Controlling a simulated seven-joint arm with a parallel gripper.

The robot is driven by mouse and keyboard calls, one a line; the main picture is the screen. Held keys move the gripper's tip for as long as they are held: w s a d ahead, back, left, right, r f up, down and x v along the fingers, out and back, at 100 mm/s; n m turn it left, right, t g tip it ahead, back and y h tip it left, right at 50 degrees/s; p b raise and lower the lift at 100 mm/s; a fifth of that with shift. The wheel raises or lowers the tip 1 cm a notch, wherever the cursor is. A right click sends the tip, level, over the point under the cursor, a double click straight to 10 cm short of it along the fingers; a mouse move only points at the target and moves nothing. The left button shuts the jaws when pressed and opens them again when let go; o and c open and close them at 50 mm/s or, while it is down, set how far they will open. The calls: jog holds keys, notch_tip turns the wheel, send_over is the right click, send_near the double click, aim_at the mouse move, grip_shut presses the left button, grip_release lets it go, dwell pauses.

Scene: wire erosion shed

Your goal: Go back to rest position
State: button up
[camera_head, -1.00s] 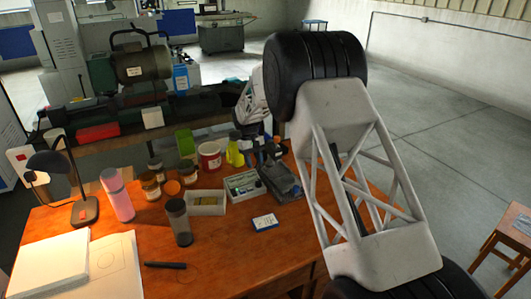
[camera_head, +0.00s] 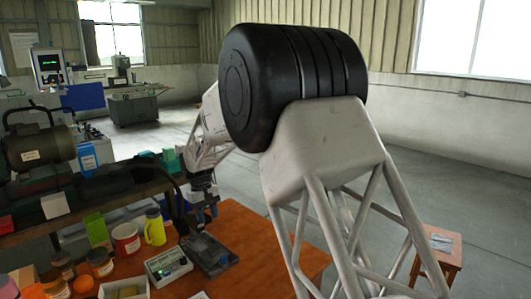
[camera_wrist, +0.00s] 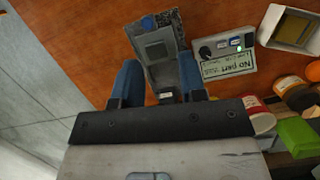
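My gripper (camera_head: 203,205) hangs at the end of my arm, above the back part of the wooden table. Its two blue fingers show apart in the wrist view (camera_wrist: 160,68), so it is open, and I see nothing held between them. A flat grey device with a dark square plate (camera_head: 210,256) lies on the table just below the gripper. In the wrist view the same device (camera_wrist: 153,50) shows between and beyond the fingers. My large arm link covers the right part of the table in the head view.
A small meter box (camera_head: 167,266), a yellow-green bottle (camera_head: 154,226), a red-and-white tub (camera_head: 126,240) and several jars stand left of the gripper. A bench with a motor (camera_head: 40,148) is behind them. A wooden stool (camera_head: 437,245) stands right.

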jog(key=s+d+r+m+t, duration=0.1)
jog(key=s+d+r, duration=0.45)
jog(key=d, duration=0.25)
jog(key=s+d+r+m+y, duration=0.1)
jog(key=s+d+r, duration=0.3)
jog(key=s+d, duration=0.35)
jog(key=s+d+r+m+t, duration=0.1)
jog(key=s+d+r+m, duration=0.1)
jog(key=s+d+r, duration=0.45)
jog(key=s+d+f+m+t, duration=0.1)
jog(key=s+d+f, duration=0.1)
jog(key=s+d, duration=0.6)
jog(key=s+d+f+m+t, duration=0.2)
jog(key=s+d, duration=0.6)
jog(key=s, duration=1.1)
jog(key=shift+f+m+y, duration=0.25)
jog(key=shift+m+y, duration=0.05)
jog(key=shift+y, duration=0.1)
